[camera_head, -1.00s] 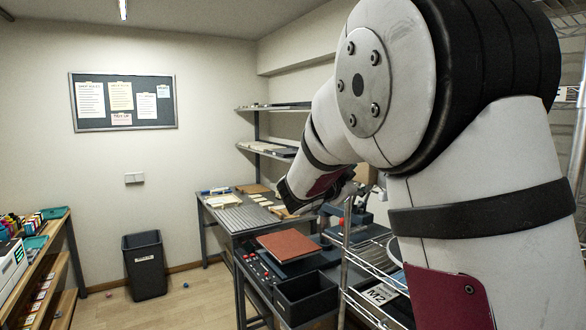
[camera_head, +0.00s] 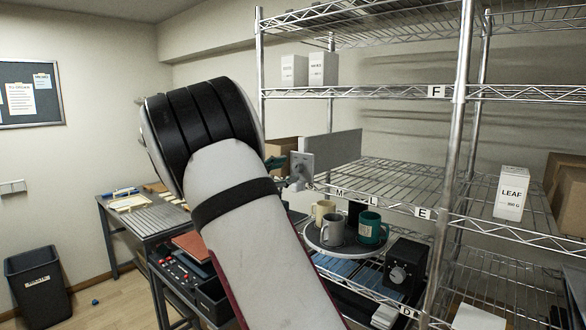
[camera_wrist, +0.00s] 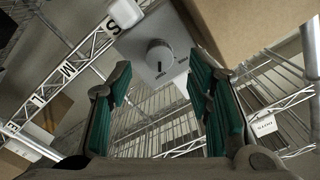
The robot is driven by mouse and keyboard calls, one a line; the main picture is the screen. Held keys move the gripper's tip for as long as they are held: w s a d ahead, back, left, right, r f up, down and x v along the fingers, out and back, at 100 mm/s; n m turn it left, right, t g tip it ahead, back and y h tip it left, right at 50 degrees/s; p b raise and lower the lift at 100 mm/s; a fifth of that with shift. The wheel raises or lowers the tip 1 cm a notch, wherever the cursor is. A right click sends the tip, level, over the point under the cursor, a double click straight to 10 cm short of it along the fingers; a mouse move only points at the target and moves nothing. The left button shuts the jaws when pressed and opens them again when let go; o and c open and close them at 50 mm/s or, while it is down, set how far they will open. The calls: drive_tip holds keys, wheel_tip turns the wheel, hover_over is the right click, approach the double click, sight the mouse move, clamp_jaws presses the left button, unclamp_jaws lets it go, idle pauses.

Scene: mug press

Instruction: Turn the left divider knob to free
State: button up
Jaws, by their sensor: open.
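The divider (camera_head: 332,150) is a grey panel standing on the wire shelf. At its left end is a light grey plate with a round knob (camera_head: 304,158). In the wrist view the pale knob (camera_wrist: 158,50) sits on its grey plate (camera_wrist: 136,46), with a short dark mark on its near side. My gripper (camera_wrist: 160,76) is open with nothing between its teal-padded fingers. The knob lies ahead of the fingertips, centred in the gap, apparently without contact. In the head view the teal fingers (camera_head: 276,162) show just left of the plate, partly hidden by my arm.
A brown carton (camera_head: 282,148) stands behind the fingers and looms at upper right in the wrist view (camera_wrist: 250,25). Below, a round tray (camera_head: 318,243) holds several mugs beside a black box (camera_head: 405,268). A shelf post (camera_head: 458,130) stands to the right.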

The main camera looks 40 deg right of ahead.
sight(295, 168)
drive_tip(key=shift+w+d, duration=0.2)
drive_tip(key=shift+d, duration=1.55)
clamp_jaws()
